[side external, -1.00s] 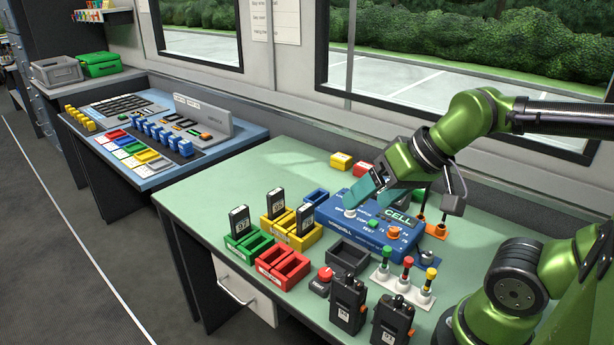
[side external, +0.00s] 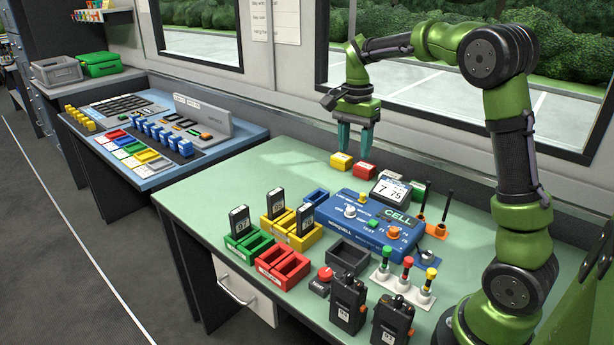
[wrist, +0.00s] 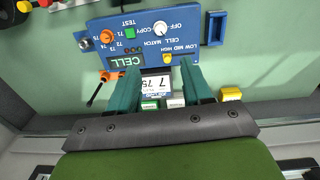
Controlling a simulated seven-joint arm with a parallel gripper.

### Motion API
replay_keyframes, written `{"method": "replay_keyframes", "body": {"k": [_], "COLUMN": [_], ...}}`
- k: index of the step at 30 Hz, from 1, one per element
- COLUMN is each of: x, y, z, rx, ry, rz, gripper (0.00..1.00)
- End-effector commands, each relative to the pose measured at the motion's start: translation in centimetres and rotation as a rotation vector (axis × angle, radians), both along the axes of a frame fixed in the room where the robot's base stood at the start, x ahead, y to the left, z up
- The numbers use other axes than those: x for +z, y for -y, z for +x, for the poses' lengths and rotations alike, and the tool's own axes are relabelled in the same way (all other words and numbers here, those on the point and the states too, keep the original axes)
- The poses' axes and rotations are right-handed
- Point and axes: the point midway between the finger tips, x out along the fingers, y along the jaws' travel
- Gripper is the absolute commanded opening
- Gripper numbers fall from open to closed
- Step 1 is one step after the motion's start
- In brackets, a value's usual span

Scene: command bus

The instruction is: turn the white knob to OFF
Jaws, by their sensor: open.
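The white knob (side external: 350,211) sits at the left end of the blue CELL box (side external: 372,238) on the green table. In the wrist view the knob (wrist: 160,28) is unobstructed, with OFF printed beside it and COPY on its other side. I cannot tell for sure which label its pointer faces. My gripper (side external: 358,148) is open and empty, pointing down over the back of the table, behind the box and apart from the knob. In the wrist view its teal fingers (wrist: 161,68) flank the white display.
A yellow block (side external: 341,161) and a red block (side external: 365,169) lie close below my gripper. A white-faced display (side external: 391,190) stands behind the box. An orange knob (side external: 394,233), upright batteries (side external: 239,221) and radios (side external: 348,302) stand nearby. The table's left part is clear.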

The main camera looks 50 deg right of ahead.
Motion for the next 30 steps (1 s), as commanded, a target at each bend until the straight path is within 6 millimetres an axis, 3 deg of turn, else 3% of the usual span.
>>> {"method": "replay_keyframes", "body": {"k": [5, 21, 30], "x": [-2.2, -13.6, -16.5], "y": [-0.1, -0.1, -0.1], "z": [-0.1, -0.4, -0.4], "rx": [-0.001, 0.002, 0.002], "ry": [-0.003, -0.002, 0.003], "rz": [0.003, 0.003, 0.001], "gripper": [0.50, 0.50, 0.50]}}
